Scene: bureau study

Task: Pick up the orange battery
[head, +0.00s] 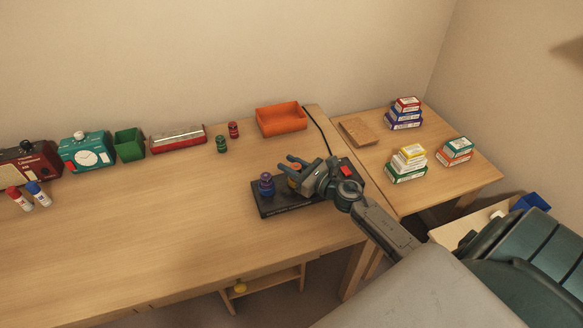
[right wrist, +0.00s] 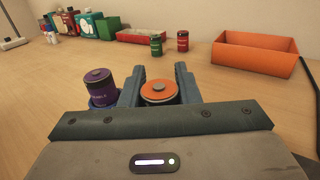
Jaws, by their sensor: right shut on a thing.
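The orange battery (right wrist: 158,91) stands upright between the two fingers of my right gripper (right wrist: 160,85), seen from above in the right wrist view. In the head view the orange battery (head: 295,168) shows partly, mostly covered by my right gripper (head: 289,168). The gripper is shut on it, over the black charger base (head: 290,208). I cannot tell whether the battery is still seated in the base. A purple battery (head: 266,184) stands on the base just left of the gripper; it also shows in the right wrist view (right wrist: 98,88). My left gripper is not in view.
A green battery (head: 221,144) and a red battery (head: 233,130) stand farther back on the desk. Stacked boxes (head: 405,165) stand on the right table. The desk's left middle is clear.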

